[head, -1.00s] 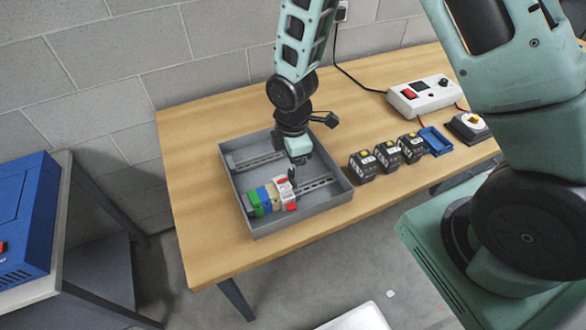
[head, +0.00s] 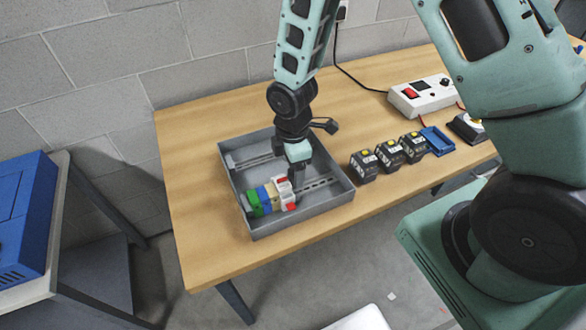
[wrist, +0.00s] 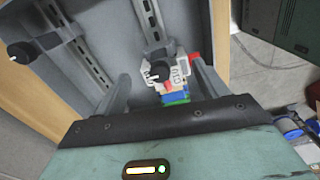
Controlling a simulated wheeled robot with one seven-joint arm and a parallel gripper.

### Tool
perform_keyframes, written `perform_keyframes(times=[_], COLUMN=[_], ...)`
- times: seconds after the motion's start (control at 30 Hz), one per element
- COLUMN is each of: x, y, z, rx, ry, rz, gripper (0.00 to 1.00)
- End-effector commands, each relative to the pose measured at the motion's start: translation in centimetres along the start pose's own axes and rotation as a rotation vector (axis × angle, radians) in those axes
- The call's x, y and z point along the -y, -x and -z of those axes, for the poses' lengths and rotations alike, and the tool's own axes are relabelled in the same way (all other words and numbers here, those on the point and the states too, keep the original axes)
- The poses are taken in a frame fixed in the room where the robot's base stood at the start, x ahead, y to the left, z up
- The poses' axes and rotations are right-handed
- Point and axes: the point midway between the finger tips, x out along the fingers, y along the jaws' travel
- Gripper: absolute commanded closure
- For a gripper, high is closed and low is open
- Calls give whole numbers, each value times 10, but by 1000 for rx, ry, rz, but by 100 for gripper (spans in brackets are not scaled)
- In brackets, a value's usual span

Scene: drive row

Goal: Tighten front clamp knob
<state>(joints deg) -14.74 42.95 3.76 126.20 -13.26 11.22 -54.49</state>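The front clamp knob (wrist: 160,72) is a small dark knob with a pale line across it, at the white module (wrist: 181,71) in the wrist view. The module also shows in the head view (head: 283,191), at the right end of a row of coloured blocks on the front rail. My gripper (wrist: 160,67) is open. One finger is on each side of the knob, with visible gaps between. In the head view my gripper (head: 298,172) points down over the white module and hides part of the rail. I cannot tell the exact fingertip height or any contact.
The grey tray (head: 328,200) has walls around both rails. Another dark knob (wrist: 18,52) stands at the left in the wrist view. Several black units (head: 390,153), a blue holder (head: 438,140) and a white switch box (head: 420,94) lie right of the tray. The front-left tabletop is clear.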

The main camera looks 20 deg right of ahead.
Motion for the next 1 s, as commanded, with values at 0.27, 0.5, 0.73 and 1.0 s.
perform_keyframes(times=[0.27,0.5,0.73,1.0], x=[0,0,0,0], y=[0,0,0,0], z=[0,1,5,6], rx=[0,0,-1,-3], ry=[0,0,1,-12], rz=[0,0,-1,-1], gripper=[90,90,90,90])
